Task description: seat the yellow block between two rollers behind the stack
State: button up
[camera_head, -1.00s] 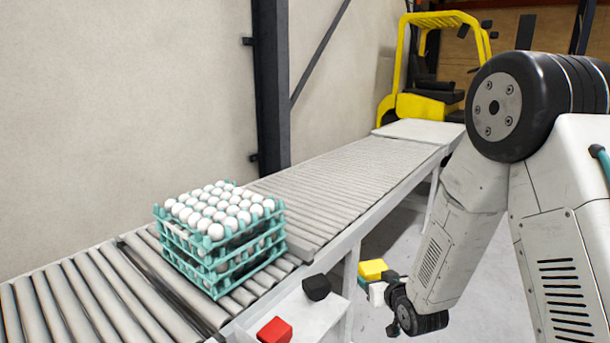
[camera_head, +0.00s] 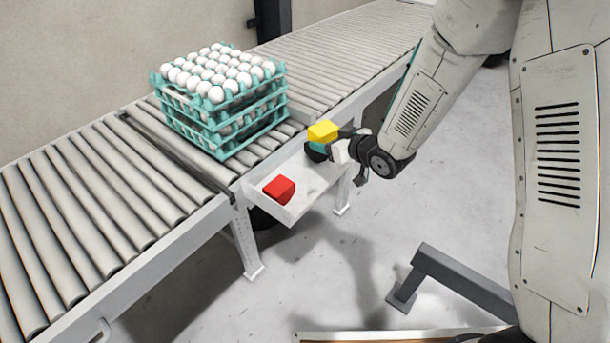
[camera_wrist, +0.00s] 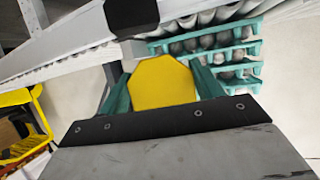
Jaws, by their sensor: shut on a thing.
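The yellow block (camera_head: 323,132) is held in my gripper (camera_head: 318,147), whose teal fingers close on its sides. The wrist view shows the yellow block (camera_wrist: 163,83) between both fingers of my gripper (camera_wrist: 160,88). It is over the far right end of the white side tray, apart from the rollers. The stack of teal egg trays (camera_head: 223,143) with white eggs on top stands on the roller conveyor (camera_head: 80,236), up and left of my gripper. It also shows in the wrist view (camera_wrist: 255,60). The rollers directly behind the stack are partly hidden.
A white side tray (camera_head: 300,200) hangs on the conveyor's near edge and holds a red block (camera_head: 279,188). A black block (camera_wrist: 130,14) shows in the wrist view, close beyond the yellow block. Bare rollers (camera_head: 340,60) run beyond the stack. A dark metal stand (camera_head: 450,283) is on the floor.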

aim_at(311, 180)
jog(key=a+n+y, duration=0.1)
jog(key=s+a+n+g, duration=0.1)
jog(key=a, duration=0.1)
jog(key=s+a+n+g+y, duration=0.1)
jog(key=shift+s+a+y, duration=0.2)
jog(key=shift+a+y, duration=0.1)
jog(key=shift+a, duration=0.05)
jog(key=shift+f, duration=4.8)
jog(key=shift+f, duration=0.2)
jog(key=o, duration=1.2)
